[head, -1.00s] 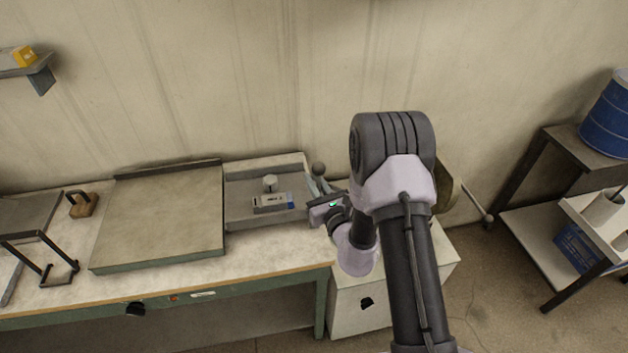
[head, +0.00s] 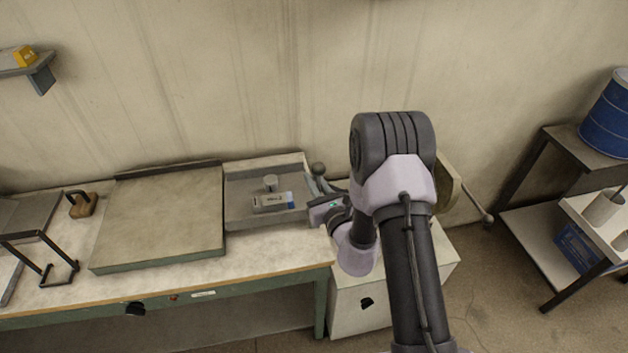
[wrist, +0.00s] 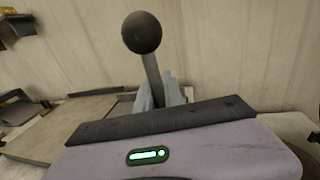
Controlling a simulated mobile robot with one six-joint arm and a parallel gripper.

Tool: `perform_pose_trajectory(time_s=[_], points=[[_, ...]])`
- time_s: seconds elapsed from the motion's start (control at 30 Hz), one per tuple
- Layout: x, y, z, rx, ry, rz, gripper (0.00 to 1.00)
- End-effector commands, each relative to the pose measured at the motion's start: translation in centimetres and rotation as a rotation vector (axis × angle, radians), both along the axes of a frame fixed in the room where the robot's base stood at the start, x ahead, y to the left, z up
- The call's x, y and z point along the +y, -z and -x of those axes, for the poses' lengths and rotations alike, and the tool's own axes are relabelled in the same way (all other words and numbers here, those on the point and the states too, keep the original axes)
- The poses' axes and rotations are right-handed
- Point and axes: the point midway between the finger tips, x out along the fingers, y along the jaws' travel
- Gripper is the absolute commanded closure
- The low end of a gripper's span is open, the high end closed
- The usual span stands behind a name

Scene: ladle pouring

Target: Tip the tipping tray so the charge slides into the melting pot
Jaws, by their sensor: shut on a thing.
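The tipping tray (head: 240,211) is a shallow grey tray at the right end of the bench. A flat grey block with a white and blue label (head: 273,202) lies in it, with a small pale cylinder (head: 270,183) beside or on it; I cannot tell which is the charge. A lever with a dark ball knob (head: 319,168) stands at the tray's right side and fills the wrist view's top middle (wrist: 142,33). My gripper (head: 320,186) is shut on the lever below the knob; its pale fingers also show in the wrist view (wrist: 160,94). I cannot make out the melting pot for certain.
A beige rounded vessel (head: 449,181) with a rod handle is partly hidden behind my arm. A flat grey-topped plate (head: 160,215) lies left of the tray. A white cabinet (head: 350,312) stands right of the bench. A dark shelf stand with a blue drum (head: 608,120) is far right.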

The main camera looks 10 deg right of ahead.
Motion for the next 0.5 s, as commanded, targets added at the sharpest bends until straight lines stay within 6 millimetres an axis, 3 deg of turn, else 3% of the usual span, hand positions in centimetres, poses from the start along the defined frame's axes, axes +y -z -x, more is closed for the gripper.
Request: perform_pose_trajectory(time_s=[0.5], points=[[-1.1, -0.2, -0.1, -0.005, 0.006, -0.055, 1.0]])
